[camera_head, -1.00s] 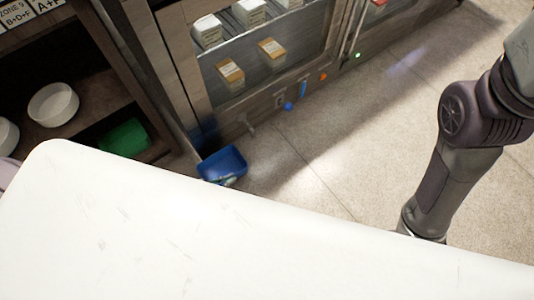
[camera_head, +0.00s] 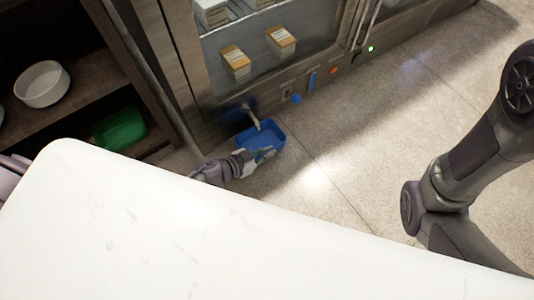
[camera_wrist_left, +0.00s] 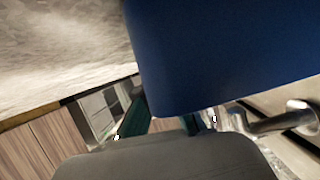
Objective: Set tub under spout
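A blue open tub (camera_head: 268,133) is low in front of the cabinet, beyond the white table edge in the head view. My left gripper (camera_head: 243,160) is shut on its near left side. In the left wrist view the tub (camera_wrist_left: 220,50) fills the upper middle and hides most of the fingers. The metal spout (camera_head: 252,115) juts from the cabinet's lower front, and its tip overlaps the tub's far left rim. It also shows in the left wrist view (camera_wrist_left: 285,121), right of the tub. I cannot tell the height gap. My right arm is at the right, its gripper out of view.
The white table top (camera_head: 150,230) fills the foreground. The left shelf holds a white bowl (camera_head: 42,84) and a green tub (camera_head: 120,128). The floor at right is clear.

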